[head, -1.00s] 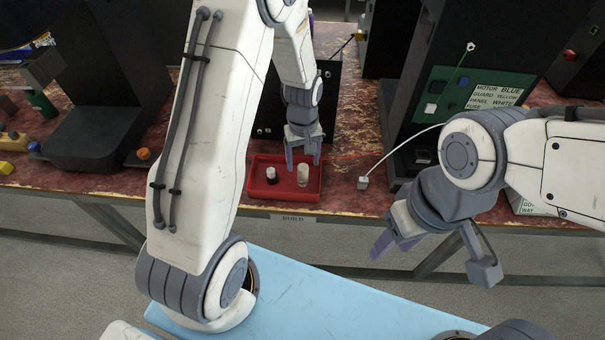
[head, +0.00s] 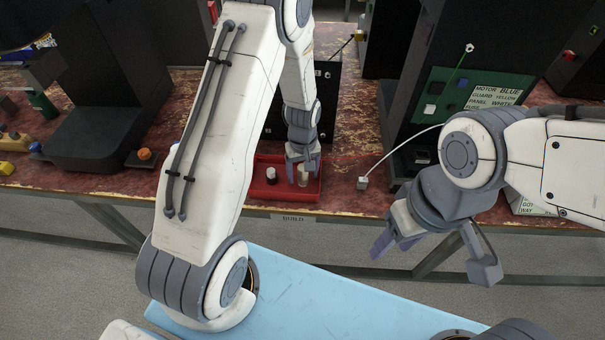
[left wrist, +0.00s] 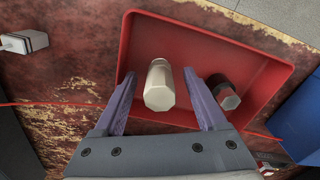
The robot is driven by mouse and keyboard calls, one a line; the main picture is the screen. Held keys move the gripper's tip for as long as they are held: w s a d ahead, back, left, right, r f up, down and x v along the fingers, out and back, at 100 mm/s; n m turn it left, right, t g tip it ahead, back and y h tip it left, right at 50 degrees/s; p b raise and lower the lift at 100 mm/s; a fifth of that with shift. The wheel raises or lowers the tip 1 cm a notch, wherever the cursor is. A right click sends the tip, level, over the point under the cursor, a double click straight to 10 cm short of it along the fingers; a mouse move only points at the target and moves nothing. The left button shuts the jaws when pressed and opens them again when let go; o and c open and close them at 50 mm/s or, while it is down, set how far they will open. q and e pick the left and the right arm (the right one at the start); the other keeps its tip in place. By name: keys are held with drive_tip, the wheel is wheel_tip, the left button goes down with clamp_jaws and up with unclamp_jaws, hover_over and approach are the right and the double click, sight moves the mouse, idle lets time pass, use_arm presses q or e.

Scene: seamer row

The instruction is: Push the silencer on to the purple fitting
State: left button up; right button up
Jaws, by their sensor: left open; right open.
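A cream, faceted cylinder, which looks like the silencer (left wrist: 159,86), stands in a red tray (left wrist: 192,27) on the bench. It also shows in the head view (head: 304,180). My left gripper (head: 303,167) is over the tray. In the left wrist view my left gripper (left wrist: 163,103) is open, with one finger on each side of the cream cylinder; I cannot tell whether they touch it. My right gripper (head: 398,244) is open and empty in front of the bench edge. I cannot make out a purple fitting in either view.
A black cylinder with a pale top (head: 271,176) stands in the tray, close beside one left finger. A white cable plug (head: 363,183) lies right of the tray. A black panel (head: 327,100) stands behind. My left arm hides part of the bench.

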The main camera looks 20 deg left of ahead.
use_arm(q)
clamp_jaws()
drive_tip(key=shift+r, duration=0.1)
drive_tip(key=r, duration=0.4)
drive_tip(key=shift+d+r, duration=0.2)
drive_tip(key=shift+d, duration=0.1)
drive_tip(key=d+r+b, duration=0.1)
drive_tip(key=d+r, duration=0.5)
drive_tip(key=d, duration=0.5)
drive_tip(key=shift+r, duration=0.2)
